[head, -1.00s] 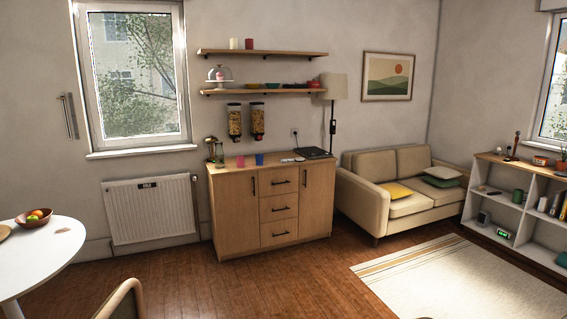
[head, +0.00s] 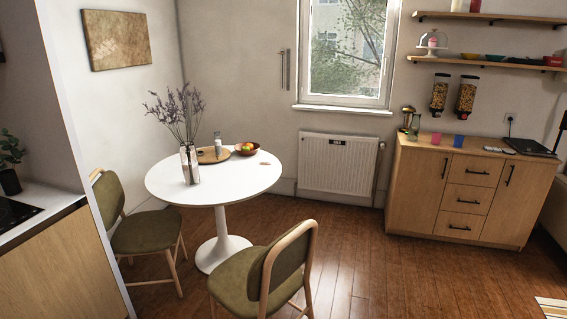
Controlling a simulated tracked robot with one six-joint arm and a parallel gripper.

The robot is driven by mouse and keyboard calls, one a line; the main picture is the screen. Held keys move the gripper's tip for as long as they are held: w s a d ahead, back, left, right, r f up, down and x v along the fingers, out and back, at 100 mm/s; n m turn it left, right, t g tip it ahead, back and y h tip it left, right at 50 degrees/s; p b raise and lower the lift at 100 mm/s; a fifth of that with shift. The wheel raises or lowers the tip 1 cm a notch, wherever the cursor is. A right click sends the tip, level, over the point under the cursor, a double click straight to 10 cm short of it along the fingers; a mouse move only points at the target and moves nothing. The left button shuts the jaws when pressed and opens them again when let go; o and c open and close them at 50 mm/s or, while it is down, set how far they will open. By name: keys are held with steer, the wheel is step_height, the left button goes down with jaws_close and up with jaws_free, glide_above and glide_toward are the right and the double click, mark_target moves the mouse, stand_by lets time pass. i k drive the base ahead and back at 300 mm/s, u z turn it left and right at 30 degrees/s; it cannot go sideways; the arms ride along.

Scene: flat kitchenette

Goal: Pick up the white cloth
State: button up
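I cannot make out a white cloth in the head view. My gripper is not in view. The white round table (head: 165,186) stands left of centre, with a small flat pinkish-brown item (head: 265,163) near its right edge, too small to identify. The wooden sideboard (head: 415,192) stands at the right, with small coloured cups and a flat white item (head: 496,150) on top, too small to tell.
Two green-seated chairs, one in front (head: 240,280) and one at the left (head: 142,232), stand by the table. A kitchen counter (head: 60,262) is at the left edge. The wooden floor (head: 385,275) is clear between the front chair and the sideboard.

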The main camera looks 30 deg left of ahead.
mark_target(487, 148)
steer(key=z, duration=0.35)
steer(key=i, duration=1.65)
steer(key=z, duration=0.35)
steer(key=i, duration=2.6)
steer(key=u, duration=0.35)
steer(key=i, duration=0.75)
steer(key=u, duration=0.25)
